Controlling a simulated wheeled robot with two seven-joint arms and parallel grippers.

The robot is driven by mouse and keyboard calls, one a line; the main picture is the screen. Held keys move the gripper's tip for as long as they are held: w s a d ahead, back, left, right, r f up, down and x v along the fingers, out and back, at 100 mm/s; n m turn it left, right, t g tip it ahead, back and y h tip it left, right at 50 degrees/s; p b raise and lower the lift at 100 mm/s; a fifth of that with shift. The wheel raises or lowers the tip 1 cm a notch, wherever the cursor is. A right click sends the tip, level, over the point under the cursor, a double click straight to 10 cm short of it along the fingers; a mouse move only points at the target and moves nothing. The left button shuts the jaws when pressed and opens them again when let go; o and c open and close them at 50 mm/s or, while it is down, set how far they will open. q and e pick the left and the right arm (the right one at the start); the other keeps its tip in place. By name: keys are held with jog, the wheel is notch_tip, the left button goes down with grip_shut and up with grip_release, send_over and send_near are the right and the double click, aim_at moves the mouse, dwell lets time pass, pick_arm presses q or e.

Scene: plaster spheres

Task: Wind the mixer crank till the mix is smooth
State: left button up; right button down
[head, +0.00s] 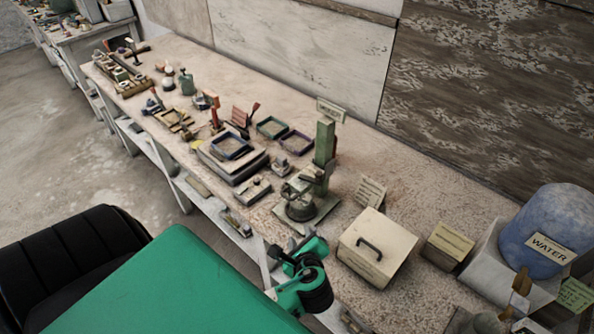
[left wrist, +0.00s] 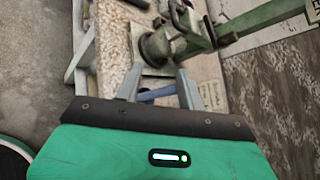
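The mixer (head: 301,208) stands on the bench in the head view, a dark round pot on a flat plate beside an upright green column (head: 325,150). Its pot (left wrist: 157,47) also shows in the left wrist view, just beyond my fingers, with metal parts above it that I cannot clearly tell as the crank. The mix inside cannot be seen. My left gripper (head: 299,240) is at the bench's front edge, just in front of the mixer. In the left wrist view its two grey fingers (left wrist: 158,82) are apart, with nothing visibly held. My right gripper is not in view.
A cream box with a handle (head: 376,247) stands right of the mixer, with a small card (head: 370,191) behind it. A blue water container (head: 552,230) is at far right. Trays, a grey block (head: 232,158) and small tools crowd the bench to the left.

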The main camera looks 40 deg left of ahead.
pick_arm(q)
jog(key=s+f+n+g+h+b, duration=0.1)
jog(key=f+n, duration=0.1)
jog(key=f, duration=0.4)
jog(key=s+d+f+n+g+h, duration=0.1)
jog(key=s+f+n+h, duration=0.1)
jog(key=f, duration=0.4)
jog(key=shift+s+d+f+n+g+b, duration=0.2)
jog(key=shift+f+n+g+b, duration=0.1)
jog(key=shift+f+n+b, duration=0.1)
jog(key=shift+w+r, duration=0.1)
